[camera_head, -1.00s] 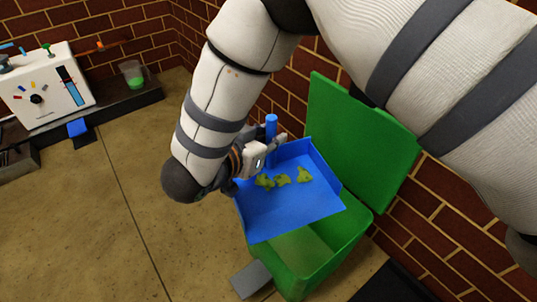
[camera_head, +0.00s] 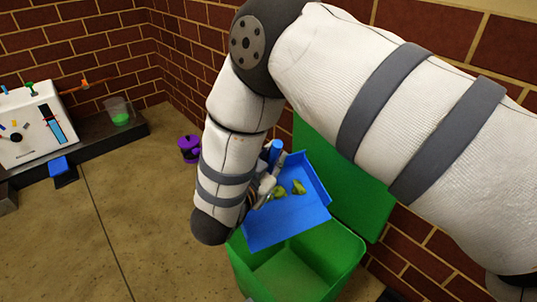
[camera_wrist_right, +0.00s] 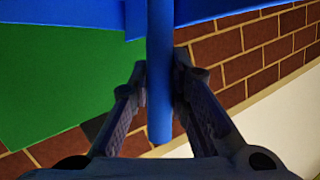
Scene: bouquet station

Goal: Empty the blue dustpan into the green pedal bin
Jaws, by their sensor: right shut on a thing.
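The blue dustpan (camera_head: 287,222) is in the head view, over the back part of the open green pedal bin (camera_head: 290,272). Several yellow-green scraps (camera_head: 298,187) lie on the dustpan, near its handle side. The bin's lid (camera_head: 345,187) stands up behind it, and the visible inside looks empty. My right gripper (camera_head: 266,188) is shut on the dustpan's blue handle; in the wrist view the handle (camera_wrist_right: 160,85) runs between both fingers. My forearm hides part of the grip. My left gripper is not in view.
A purple container (camera_head: 189,148) stands on the floor by the wall. A white machine (camera_head: 32,125) and a beaker with green contents (camera_head: 119,112) sit on a dark ledge at left. A brick wall runs behind the bin. The floor at left is mostly clear.

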